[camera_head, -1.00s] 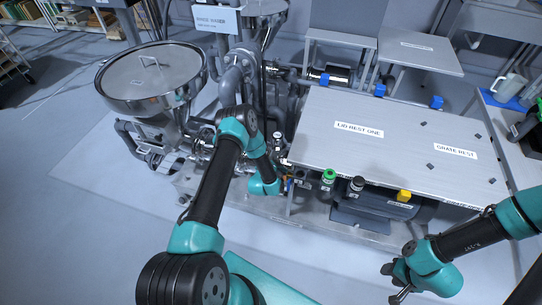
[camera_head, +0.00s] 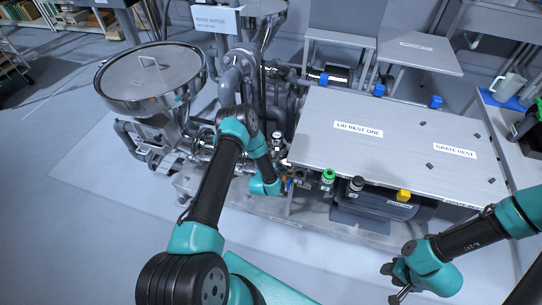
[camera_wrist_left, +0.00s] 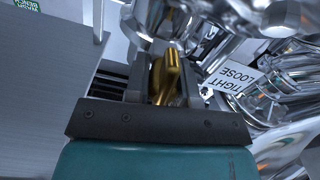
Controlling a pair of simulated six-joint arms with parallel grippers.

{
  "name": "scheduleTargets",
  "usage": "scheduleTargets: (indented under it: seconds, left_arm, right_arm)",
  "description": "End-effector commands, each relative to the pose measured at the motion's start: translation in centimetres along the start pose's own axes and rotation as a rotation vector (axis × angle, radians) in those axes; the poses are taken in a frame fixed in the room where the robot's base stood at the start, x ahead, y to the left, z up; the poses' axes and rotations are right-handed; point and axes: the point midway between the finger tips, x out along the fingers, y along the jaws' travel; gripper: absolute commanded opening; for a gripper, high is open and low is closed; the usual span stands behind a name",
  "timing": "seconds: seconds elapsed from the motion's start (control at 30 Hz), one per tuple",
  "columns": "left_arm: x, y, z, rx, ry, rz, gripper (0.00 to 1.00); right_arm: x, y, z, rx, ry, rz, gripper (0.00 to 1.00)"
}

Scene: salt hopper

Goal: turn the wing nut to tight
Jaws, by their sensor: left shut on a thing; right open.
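The wing nut (camera_wrist_left: 167,72) is a brass-coloured piece in the left wrist view. My left gripper (camera_wrist_left: 163,85) is shut on it, with one dark finger on each side. A white label reading TIGHT and LOOSE (camera_wrist_left: 238,80) sits just right of the nut, among shiny metal pipework. In the head view my left gripper (camera_head: 283,184) is at the pipework left of the long table, and the nut is mostly hidden there. My right gripper (camera_head: 394,283) is open and empty at the lower right, over the floor.
A steel table (camera_head: 390,140) carries labels LID REST ONE and GRATE REST. A large lidded hopper (camera_head: 150,80) stands at the left. Pipes (camera_head: 235,80) crowd around my left gripper. The floor in front is clear.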

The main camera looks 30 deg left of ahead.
Motion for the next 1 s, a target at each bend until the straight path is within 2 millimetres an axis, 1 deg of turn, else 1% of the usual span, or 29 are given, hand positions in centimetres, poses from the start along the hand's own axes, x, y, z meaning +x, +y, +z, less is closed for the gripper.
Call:
scheduleTargets:
  seconds: [0.1, 0.3, 0.77, 0.8, 1.0]
  left_arm:
    - [-0.05, 0.09, 0.06, 0.071, -0.001, 0.000, 0.00]
    - [-0.05, 0.17, 0.07, 0.147, -0.002, 0.000, 0.00]
    - [-0.06, 0.19, 0.09, 0.171, -0.002, 0.000, 0.00]
    - [-0.06, 0.19, 0.09, 0.170, -0.002, 0.000, 0.25]
    - [-0.04, 0.19, 0.06, 0.170, -0.001, 0.000, 0.44]
  right_arm:
    - [0.00, 0.00, 0.00, 0.000, 0.000, 0.000, 0.43]
    - [0.00, 0.00, 0.00, 0.000, 0.000, 0.000, 0.43]
    - [0.00, 0.00, 0.00, 0.000, 0.000, 0.000, 0.43]
    - [0.00, 0.00, 0.00, 0.000, 0.000, 0.000, 0.43]
    - [0.00, 0.00, 0.00, 0.000, 0.000, 0.000, 0.43]
